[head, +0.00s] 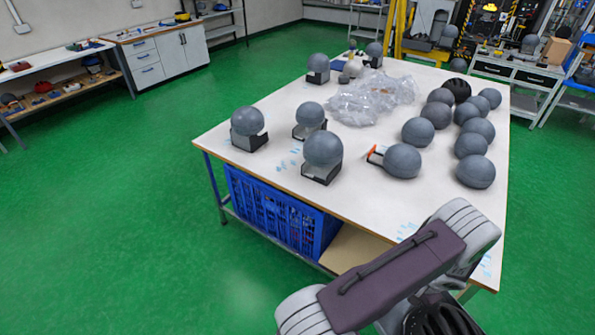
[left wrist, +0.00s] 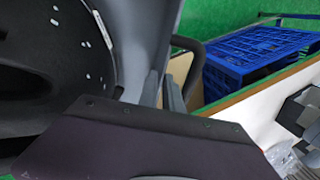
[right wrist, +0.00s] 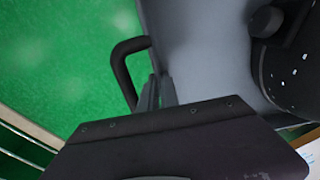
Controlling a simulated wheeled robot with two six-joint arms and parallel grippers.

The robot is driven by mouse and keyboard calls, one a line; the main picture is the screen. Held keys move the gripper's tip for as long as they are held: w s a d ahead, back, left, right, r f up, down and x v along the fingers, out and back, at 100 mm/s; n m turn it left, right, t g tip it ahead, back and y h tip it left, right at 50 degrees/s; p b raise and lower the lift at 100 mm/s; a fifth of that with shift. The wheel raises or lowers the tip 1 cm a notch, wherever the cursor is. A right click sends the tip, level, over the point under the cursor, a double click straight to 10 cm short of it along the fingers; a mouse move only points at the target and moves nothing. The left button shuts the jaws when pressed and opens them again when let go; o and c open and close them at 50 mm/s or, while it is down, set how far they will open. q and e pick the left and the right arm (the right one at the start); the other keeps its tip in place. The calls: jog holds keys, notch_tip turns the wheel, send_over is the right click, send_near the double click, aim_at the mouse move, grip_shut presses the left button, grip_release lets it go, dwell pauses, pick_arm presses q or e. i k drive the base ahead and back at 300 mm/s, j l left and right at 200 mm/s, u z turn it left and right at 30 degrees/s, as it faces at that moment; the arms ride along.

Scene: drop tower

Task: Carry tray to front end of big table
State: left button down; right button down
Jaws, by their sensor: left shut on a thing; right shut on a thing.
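The big table (head: 365,190) has a white top, its near corner at the lower right of the head view. In the left wrist view, my left gripper (left wrist: 164,92) is shut on a black bar handle beside the grey wall of the tray (left wrist: 160,40). In the right wrist view, my right gripper (right wrist: 156,92) is shut on the handle at another side of the tray (right wrist: 200,45). A dark rounded thing with pale dots (left wrist: 60,60) shows beside the tray wall. In the head view both jaws are hidden; a black ribbed helmet-like thing (head: 440,318) shows below my arm.
Several grey headforms (head: 403,160) stand on the table, some on black stands. Clear plastic wrap (head: 360,100) lies among them. A blue crate (head: 275,212) sits under the table. Bare tabletop shows along the near side. The green floor (head: 120,220) at left is clear.

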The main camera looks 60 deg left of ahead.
aim_at(426, 218)
jog(key=u, duration=1)
jog(key=i, duration=1.5)
